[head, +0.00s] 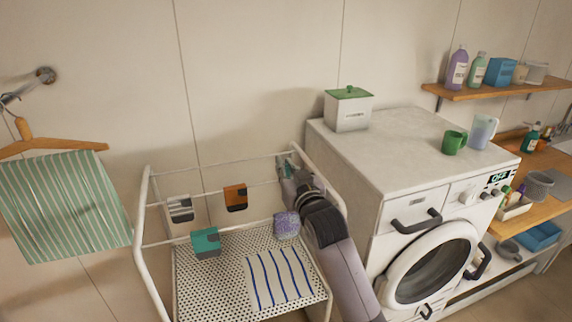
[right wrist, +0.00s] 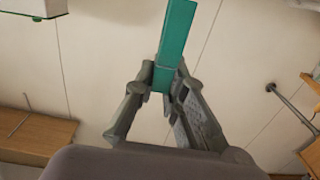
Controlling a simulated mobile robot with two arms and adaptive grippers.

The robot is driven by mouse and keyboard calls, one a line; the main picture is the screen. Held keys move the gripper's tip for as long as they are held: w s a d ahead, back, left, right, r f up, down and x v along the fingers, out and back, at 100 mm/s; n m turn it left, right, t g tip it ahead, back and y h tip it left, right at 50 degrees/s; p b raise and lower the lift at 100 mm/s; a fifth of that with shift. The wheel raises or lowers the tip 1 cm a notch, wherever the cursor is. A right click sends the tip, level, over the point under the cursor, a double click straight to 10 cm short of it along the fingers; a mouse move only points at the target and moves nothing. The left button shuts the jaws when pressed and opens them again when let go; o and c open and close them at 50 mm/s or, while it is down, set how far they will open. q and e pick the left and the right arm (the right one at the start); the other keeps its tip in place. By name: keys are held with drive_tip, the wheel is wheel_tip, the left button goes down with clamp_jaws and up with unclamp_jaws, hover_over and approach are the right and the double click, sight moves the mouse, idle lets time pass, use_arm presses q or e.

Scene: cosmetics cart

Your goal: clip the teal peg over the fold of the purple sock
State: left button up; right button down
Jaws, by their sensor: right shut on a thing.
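The purple sock (head: 287,224) hangs folded over a bar of the white drying rack (head: 148,215), towards its right side. My right gripper (head: 289,172) is above and behind the sock in the head view, near the rack's upper right corner. In the right wrist view it is shut on the teal peg (right wrist: 175,45), held by one end between the fingertips, with the rest sticking out beyond them. The peg is apart from the sock. In the head view the peg is small and mostly hard to make out. My left gripper is not in view.
Grey striped (head: 180,208), orange-and-dark (head: 235,197) and teal (head: 205,242) socks hang on the rack. A blue-striped cloth (head: 280,278) lies on its perforated shelf. The washing machine (head: 400,160) stands close on the right, with a green-lidded box (head: 348,112) on top.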

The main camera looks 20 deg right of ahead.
drive_tip(key=shift+d, duration=0.1)
drive_tip(key=shift+f+b, duration=0.55)
drive_tip(key=shift+f, duration=0.35)
drive_tip(key=shift+f+b, duration=0.55)
drive_tip(key=shift+f, duration=0.45)
drive_tip(key=shift+f+b, duration=1.9)
drive_tip(key=shift+f, duration=1.45)
drive_tip(key=c, duration=1.6)
unclamp_jaws()
drive_tip(key=shift+o, duration=0.2)
drive_tip(key=shift+s, duration=0.15)
